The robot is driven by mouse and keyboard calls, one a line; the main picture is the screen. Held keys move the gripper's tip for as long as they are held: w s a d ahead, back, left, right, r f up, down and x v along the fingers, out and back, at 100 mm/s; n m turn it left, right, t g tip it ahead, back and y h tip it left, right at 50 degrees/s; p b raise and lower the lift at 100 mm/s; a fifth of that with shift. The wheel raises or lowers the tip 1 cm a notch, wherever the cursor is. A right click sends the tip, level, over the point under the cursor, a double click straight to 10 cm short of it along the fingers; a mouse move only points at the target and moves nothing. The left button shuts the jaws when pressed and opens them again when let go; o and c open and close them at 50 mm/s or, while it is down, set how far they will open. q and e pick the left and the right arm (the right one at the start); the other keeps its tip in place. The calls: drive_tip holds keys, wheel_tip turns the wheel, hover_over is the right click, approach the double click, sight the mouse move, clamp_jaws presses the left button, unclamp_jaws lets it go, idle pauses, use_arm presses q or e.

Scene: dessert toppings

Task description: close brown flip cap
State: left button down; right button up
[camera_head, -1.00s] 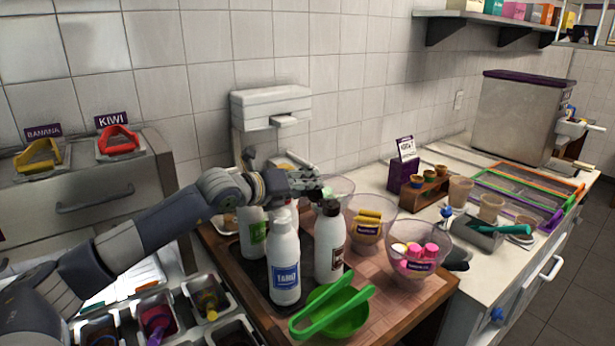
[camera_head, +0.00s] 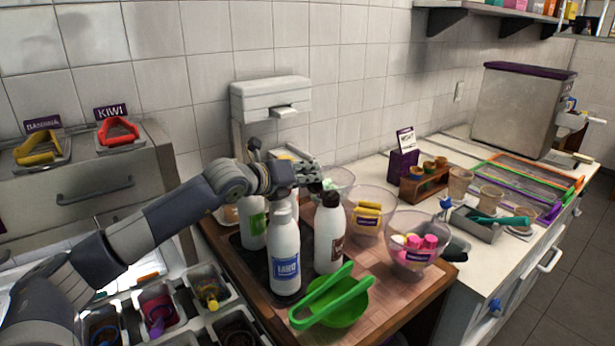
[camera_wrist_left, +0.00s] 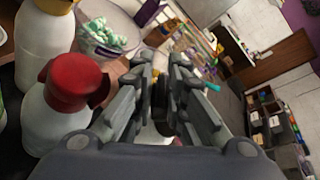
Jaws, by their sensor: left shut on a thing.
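A white bottle with a brown cap (camera_head: 330,235) stands upright among the other bottles on the counter. Its brown flip cap (camera_head: 331,199) is on top, right under the fingertips of my left gripper (camera_head: 316,182). In the left wrist view my left gripper's fingers (camera_wrist_left: 163,95) are close together with a dark piece between them. It looks like part of the brown cap. The fingers hide most of the cap there, so I cannot tell whether its lid is open or closed.
A blue-labelled white bottle (camera_head: 285,255) and a green-labelled bottle (camera_head: 253,228) stand close at left. Green tongs in a green bowl (camera_head: 350,312) lie in front. Clear bowls (camera_head: 412,240) stand at right. In the wrist view a red-capped bottle (camera_wrist_left: 62,115) is beside the gripper.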

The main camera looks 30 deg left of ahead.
sight(317, 187)
use_arm(q)
drive_tip(key=shift+d+r+m+y+b, duration=0.1)
drive_tip(key=shift+d+m+y+b, duration=0.25)
drive_tip(key=shift+m+b, duration=0.45)
drive_tip(key=shift+d+r+y+b, duration=0.2)
drive_tip(key=shift+d+y+b, duration=0.15)
drive_tip(key=shift+b, duration=0.45)
drive_tip(key=shift+d+r+m+g+y+b, duration=0.2)
drive_tip(key=shift+d+m+y+b, duration=0.2)
drive_tip(key=shift+m+b, duration=0.25)
drive_tip(key=shift+d+r+m+g+y+b, duration=0.1)
drive_tip(key=shift+d+r+m+y+b, duration=0.15)
drive_tip(key=shift+m+y+b, duration=0.35)
drive_tip(key=shift+m, duration=0.25)
drive_tip(key=c, duration=1.6)
unclamp_jaws()
drive_tip(key=shift+s, duration=0.1)
drive_tip(key=v, duration=1.1)
drive_tip(key=shift+s+r, duration=0.2)
drive_tip(key=shift+s, duration=0.1)
